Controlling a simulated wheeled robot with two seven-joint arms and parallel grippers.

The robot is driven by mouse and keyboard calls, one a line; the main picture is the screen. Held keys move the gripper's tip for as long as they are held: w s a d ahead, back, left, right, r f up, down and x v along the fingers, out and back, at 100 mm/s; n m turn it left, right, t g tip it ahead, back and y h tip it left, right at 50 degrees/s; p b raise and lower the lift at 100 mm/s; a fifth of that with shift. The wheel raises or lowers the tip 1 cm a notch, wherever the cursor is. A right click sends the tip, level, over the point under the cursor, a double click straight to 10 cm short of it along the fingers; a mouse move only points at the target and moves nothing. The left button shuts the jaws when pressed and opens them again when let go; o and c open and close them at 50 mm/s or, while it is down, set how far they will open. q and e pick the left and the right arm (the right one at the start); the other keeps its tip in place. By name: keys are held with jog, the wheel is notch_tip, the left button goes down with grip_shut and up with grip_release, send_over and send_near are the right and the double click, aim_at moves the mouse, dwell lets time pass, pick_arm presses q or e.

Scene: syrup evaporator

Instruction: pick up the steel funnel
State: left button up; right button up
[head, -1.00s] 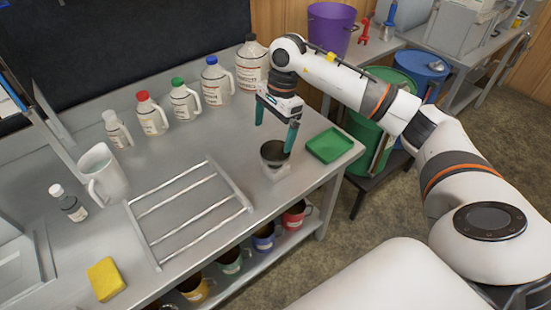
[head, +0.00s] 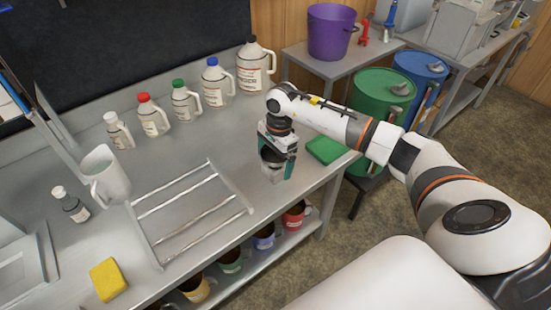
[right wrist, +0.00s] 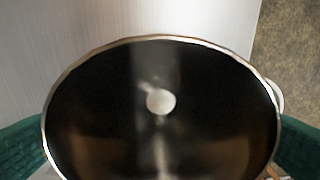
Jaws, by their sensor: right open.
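The steel funnel (head: 270,156) stands upright on the steel bench, wide mouth up, in or on a small pale holder (head: 272,174). In the right wrist view the funnel (right wrist: 160,75) fills most of the picture, with its dark inside and a pale round hole at the bottom. My right gripper (head: 276,168) is right over the funnel, pointing down. Its green fingers are open, one on each side of the rim, at the left and right edges of the right wrist view. Whether the fingers touch the rim, I cannot tell. My left gripper is not in view.
A wire rack (head: 190,208) lies to the left. Several capped jugs (head: 217,82) line the back. A white pitcher (head: 105,175) and yellow sponge (head: 107,279) stand farther left.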

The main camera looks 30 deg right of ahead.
jog(key=shift+f, duration=0.2)
jog(key=c, duration=1.1)
